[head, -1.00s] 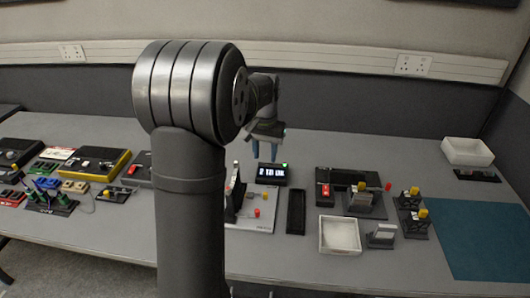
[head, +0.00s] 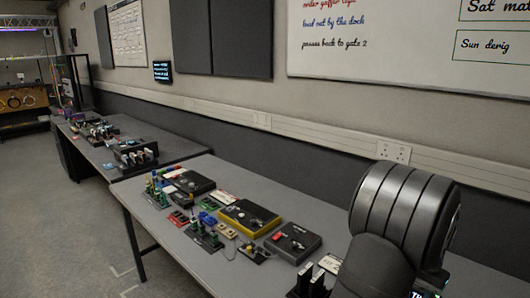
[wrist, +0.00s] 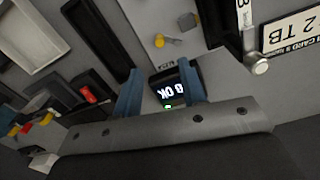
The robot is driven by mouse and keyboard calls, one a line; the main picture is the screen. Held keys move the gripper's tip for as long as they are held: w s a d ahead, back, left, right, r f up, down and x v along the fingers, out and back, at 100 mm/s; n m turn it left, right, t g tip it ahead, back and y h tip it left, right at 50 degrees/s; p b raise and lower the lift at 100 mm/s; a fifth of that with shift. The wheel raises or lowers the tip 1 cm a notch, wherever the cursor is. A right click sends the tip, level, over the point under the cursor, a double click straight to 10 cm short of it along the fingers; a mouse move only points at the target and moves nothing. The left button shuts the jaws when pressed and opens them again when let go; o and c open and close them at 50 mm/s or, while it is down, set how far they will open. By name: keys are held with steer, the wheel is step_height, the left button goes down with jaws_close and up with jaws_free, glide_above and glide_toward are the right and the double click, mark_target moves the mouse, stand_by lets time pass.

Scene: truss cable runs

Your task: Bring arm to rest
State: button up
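My gripper (wrist: 162,92) shows in the wrist view with its two blue fingers well apart and nothing held between them. A small black box with a lit display reading OK (wrist: 167,88) and a green light lies beyond the fingers. In the head view my arm stands at the right, and my gripper is hidden behind it or out of frame.
In the wrist view a white tray (wrist: 32,35), a black tray (wrist: 97,40) and a card sign (wrist: 292,28) lie near the gripper. In the head view the bench holds a yellow-edged box (head: 248,217) and a dark box (head: 293,243). A second bench (head: 165,142) stands farther left.

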step_height(320, 180, down, 10)
steer(key=shift+f, duration=0.25)
stand_by(0.4)
